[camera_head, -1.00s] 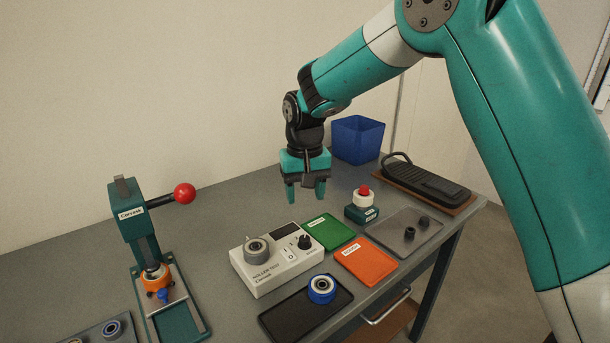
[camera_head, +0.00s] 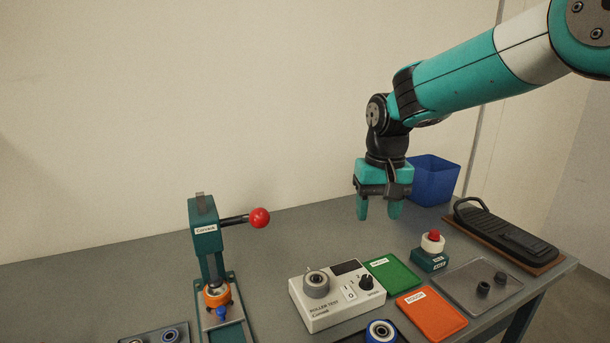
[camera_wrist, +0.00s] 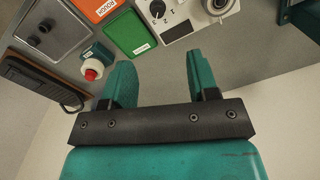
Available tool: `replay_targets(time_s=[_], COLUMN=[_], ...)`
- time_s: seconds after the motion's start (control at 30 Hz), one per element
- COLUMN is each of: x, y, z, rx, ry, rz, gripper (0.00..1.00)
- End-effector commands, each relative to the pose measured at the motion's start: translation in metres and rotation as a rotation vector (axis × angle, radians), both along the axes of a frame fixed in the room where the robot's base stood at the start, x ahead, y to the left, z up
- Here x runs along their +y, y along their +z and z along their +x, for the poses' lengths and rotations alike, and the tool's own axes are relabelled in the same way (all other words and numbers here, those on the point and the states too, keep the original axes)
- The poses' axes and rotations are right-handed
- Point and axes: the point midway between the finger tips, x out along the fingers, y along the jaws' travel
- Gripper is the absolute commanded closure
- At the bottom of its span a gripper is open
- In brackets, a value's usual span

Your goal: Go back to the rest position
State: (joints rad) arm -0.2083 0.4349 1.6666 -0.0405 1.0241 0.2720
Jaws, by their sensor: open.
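In the wrist view my gripper (camera_wrist: 161,85) also shows empty, with bare grey tabletop beyond the fingers.
A roller tester (camera_head: 336,304), an orange plate (camera_head: 432,311), a red-button unit (camera_head: 431,252) and a grey tray (camera_head: 460,293) lie below. A lever press (camera_head: 205,245) stands left. A blue bin (camera_head: 434,182) and a black pedal-like device (camera_head: 505,236) are at right.

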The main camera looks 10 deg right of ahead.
Motion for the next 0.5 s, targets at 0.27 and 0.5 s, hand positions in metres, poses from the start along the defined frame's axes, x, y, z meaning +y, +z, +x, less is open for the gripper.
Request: replay_targets(time_s=[0.27, 0.5], x=[0.026, 0.039], y=[0.032, 0.023], z=[-0.152, -0.264], rx=[-0.064, -0.107], ry=[0.367, 0.595], rz=[0.162, 0.295], gripper=[0.46, 0.46])
